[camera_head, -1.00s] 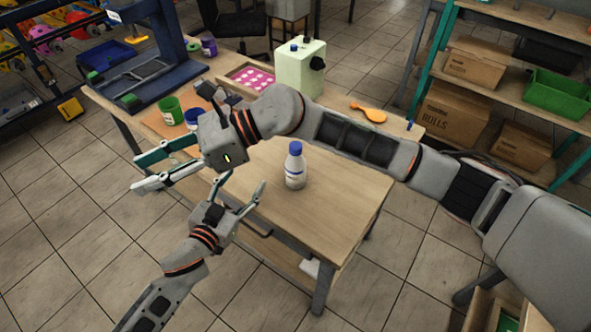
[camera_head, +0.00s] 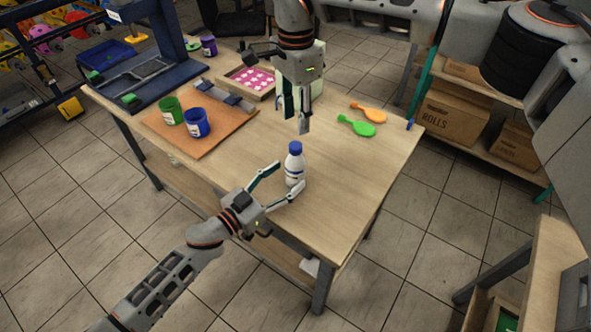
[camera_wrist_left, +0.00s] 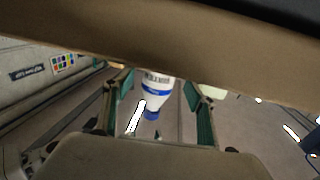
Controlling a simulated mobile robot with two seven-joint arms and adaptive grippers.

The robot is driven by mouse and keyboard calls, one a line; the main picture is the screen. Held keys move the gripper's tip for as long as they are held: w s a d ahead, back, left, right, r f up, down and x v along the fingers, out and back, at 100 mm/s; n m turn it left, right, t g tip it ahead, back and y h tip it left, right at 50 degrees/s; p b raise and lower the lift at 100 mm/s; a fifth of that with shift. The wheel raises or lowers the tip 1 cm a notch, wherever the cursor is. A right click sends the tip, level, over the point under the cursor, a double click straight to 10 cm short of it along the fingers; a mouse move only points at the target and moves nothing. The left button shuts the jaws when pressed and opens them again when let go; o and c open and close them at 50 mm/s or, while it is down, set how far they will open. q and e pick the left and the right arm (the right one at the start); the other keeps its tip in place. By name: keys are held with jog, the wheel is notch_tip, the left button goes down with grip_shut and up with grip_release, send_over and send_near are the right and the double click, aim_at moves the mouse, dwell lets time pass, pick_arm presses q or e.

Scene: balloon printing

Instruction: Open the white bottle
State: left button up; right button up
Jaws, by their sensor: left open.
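The white bottle (camera_head: 293,170) with a blue cap (camera_head: 295,148) stands upright on the wooden table. My left gripper (camera_head: 289,175) is open, its fingers reaching toward the bottle's lower body, one on each side. In the left wrist view the bottle (camera_wrist_left: 157,90) shows between the two open fingers (camera_wrist_left: 158,97), with gaps on both sides. My right gripper (camera_head: 296,124) points down from above, just over the cap and apart from it. Its fingers look spread, with nothing between them.
A green balloon (camera_head: 357,126) and an orange one (camera_head: 369,112) lie behind and right of the bottle. A green cup (camera_head: 171,111) and a blue cup (camera_head: 197,123) stand on a brown board at left. A tray with pink discs (camera_head: 250,80) is behind. The table's right front is clear.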

aim_at(288, 176)
pick_arm(q)
jog(key=shift+x, duration=2)
grip_shut()
